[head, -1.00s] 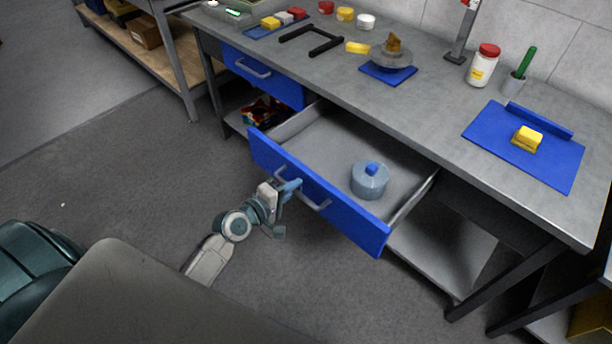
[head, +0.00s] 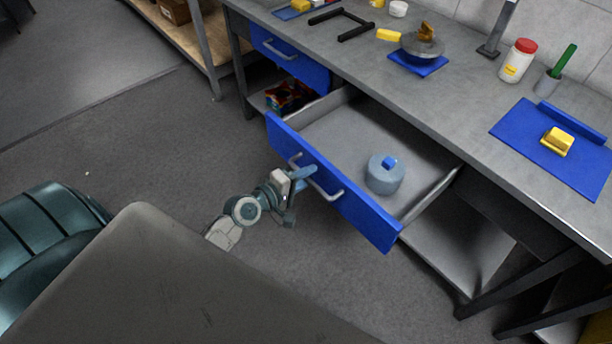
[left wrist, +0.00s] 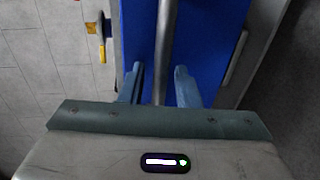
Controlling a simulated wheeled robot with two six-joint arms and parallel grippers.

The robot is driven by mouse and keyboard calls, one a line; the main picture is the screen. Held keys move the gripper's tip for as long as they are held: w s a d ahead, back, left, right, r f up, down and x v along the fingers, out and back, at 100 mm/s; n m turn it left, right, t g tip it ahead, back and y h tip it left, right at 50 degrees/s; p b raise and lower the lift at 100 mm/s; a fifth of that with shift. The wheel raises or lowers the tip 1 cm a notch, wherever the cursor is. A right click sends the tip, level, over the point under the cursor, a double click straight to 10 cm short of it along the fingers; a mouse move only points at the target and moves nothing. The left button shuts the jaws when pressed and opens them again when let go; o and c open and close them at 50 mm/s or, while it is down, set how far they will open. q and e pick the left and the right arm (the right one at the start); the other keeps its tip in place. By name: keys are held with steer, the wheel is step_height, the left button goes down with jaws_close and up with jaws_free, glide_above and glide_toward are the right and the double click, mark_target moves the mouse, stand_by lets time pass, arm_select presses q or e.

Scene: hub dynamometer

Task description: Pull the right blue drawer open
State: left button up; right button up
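The right blue drawer (head: 372,218) stands pulled well out from under the bench, its grey inside showing. A light blue round pot (head: 384,178) with a blue knob sits in it. My left gripper (head: 305,176) is at the left part of the drawer's grey bar handle (head: 326,190). In the left wrist view the handle (left wrist: 165,45) runs between the two fingers of the gripper (left wrist: 160,78). The fingers are spread, with a clear gap on the handle's left side. My right gripper is out of view.
The left blue drawer (head: 290,62) is shut or nearly so. The grey bench top (head: 465,95) carries a blue mat (head: 575,170) with a yellow block, a red-lidded jar (head: 517,62) and several other items. Floor left of my arm is clear.

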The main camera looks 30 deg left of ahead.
arm_select(q)
steer(key=v, duration=1)
steer(key=shift+s, duration=0.35)
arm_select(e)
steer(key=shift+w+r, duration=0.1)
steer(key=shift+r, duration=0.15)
arm_select(q)
steer(key=shift+a, duration=0.1)
